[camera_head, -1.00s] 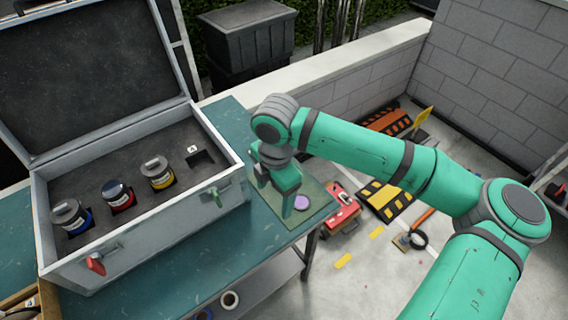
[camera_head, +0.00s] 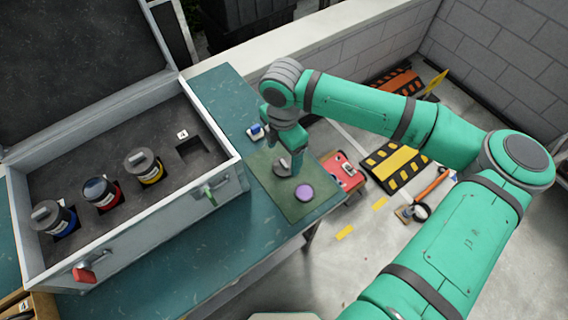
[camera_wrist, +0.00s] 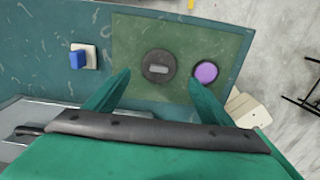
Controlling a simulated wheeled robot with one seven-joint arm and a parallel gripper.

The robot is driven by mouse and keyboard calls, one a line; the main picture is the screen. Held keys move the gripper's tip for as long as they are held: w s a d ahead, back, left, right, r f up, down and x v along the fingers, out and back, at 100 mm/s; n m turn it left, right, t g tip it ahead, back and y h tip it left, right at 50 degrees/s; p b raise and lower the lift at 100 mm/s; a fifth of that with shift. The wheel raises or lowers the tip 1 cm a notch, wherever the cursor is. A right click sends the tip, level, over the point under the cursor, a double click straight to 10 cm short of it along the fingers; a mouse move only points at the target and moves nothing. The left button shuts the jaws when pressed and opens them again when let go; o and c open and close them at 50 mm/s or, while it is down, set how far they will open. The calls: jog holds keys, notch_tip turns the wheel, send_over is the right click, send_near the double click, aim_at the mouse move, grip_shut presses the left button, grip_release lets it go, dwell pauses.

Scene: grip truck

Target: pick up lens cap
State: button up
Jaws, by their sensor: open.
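A flat purple disc (camera_head: 304,193), which looks like the lens cap, lies on the green mat (camera_head: 297,211) at the table's end. It also shows in the wrist view (camera_wrist: 206,72), just beyond the right fingertip. A dark round piece (camera_head: 282,168) with a grey bar on top is beside it on the mat; the wrist view shows it (camera_wrist: 158,66) ahead of and between the fingertips. I cannot tell its height. My gripper (camera_wrist: 160,78) is open and empty, pointing down above the mat. In the head view my gripper (camera_head: 294,168) partly hides the dark piece.
An open grey case (camera_head: 219,203) on the table (camera_head: 214,243) holds several lenses and an empty slot (camera_head: 193,150) marked 4. A small blue-and-white item (camera_head: 256,132) is near the mat. A red toolbox (camera_head: 343,172) is beyond the table's edge.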

aim_at(283, 164)
jog(key=f, duration=0.4)
jog(key=shift+w, duration=0.3)
jog(key=shift+s+d+f, duration=0.1)
jog(key=shift+d+f, duration=0.05)
jog(key=shift+f, duration=0.5)
jog(key=shift+a, duration=0.2)
jog(key=shift+c, duration=0.9)
jog(key=c, duration=0.6)
